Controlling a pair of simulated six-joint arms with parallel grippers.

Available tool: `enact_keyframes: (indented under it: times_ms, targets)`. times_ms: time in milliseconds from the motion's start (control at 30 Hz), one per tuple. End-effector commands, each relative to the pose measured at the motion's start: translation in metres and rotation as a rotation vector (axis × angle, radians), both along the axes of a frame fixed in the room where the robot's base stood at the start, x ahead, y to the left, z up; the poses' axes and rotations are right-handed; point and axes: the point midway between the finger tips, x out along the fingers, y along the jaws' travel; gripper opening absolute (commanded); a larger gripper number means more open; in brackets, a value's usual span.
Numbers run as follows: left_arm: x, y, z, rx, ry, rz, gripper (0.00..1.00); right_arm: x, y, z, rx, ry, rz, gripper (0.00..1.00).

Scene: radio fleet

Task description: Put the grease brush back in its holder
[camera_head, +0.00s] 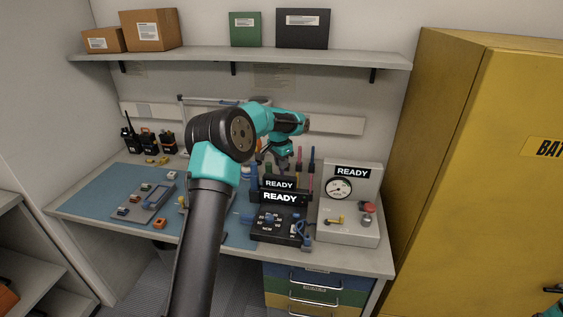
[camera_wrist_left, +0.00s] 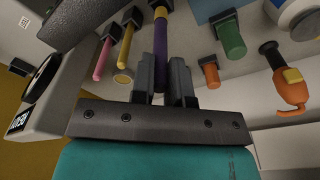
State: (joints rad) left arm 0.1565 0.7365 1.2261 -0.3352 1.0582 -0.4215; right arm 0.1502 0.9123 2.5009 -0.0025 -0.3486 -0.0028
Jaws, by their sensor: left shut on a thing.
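My left gripper (camera_head: 283,166) reaches down at the back of the bench, behind the black READY unit. In the left wrist view its fingers (camera_wrist_left: 164,84) are closed around the purple handle of a slim tool (camera_wrist_left: 160,45), which I take to be the grease brush. Its far part is yellow, near a black socket; I cannot tell if it sits in it. In the head view the held tool is mostly hidden.
Radios (camera_head: 147,141) stand at the back left. The blue mat (camera_head: 100,200) has free room. A yellow cabinet (camera_head: 480,190) borders the right.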

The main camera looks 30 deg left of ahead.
Motion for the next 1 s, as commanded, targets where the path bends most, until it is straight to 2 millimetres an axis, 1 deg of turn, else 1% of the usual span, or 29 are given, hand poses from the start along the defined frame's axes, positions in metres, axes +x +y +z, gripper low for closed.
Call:
enact_keyframes:
  times_ms: [1000]
  targets:
    - [0.0,0.0,-0.024,-0.001,0.001,0.0,0.0,0.0,0.0,0.0,0.0,0.0,0.0,0.43]
